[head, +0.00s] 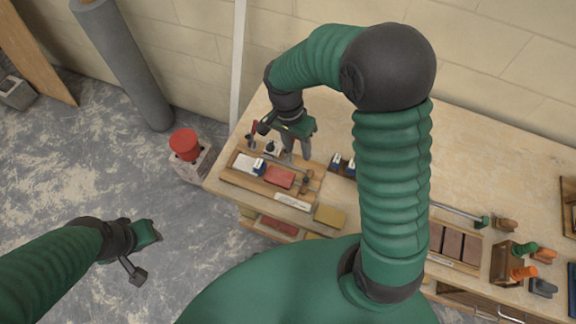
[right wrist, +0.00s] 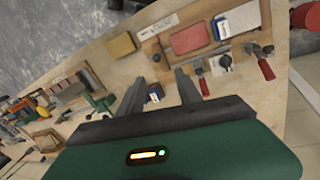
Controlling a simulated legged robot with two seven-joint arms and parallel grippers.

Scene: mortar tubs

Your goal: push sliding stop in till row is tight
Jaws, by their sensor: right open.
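My right gripper (head: 297,156) is open and empty above the bench, beside a wooden tray (head: 240,180). In the right wrist view its two fingers (right wrist: 173,76) point toward the tray's edge. The tray holds a row with a pale block (head: 243,162), a small blue-and-white piece (head: 259,166) and a red block (head: 279,177). The red block (right wrist: 190,38) also shows in the right wrist view. I cannot tell for certain which part is the sliding stop. My left gripper (head: 142,254) hangs over the floor, away from the bench; its jaws are unclear.
A yellow block (head: 329,216) lies by the tray's near side. Red-handled clamps (right wrist: 262,62) lie along its far side. At the right, brown blocks (head: 454,245) sit in a rack near orange-handled and green-handled tools (head: 523,272). A grey roll (head: 130,65) stands left of the bench.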

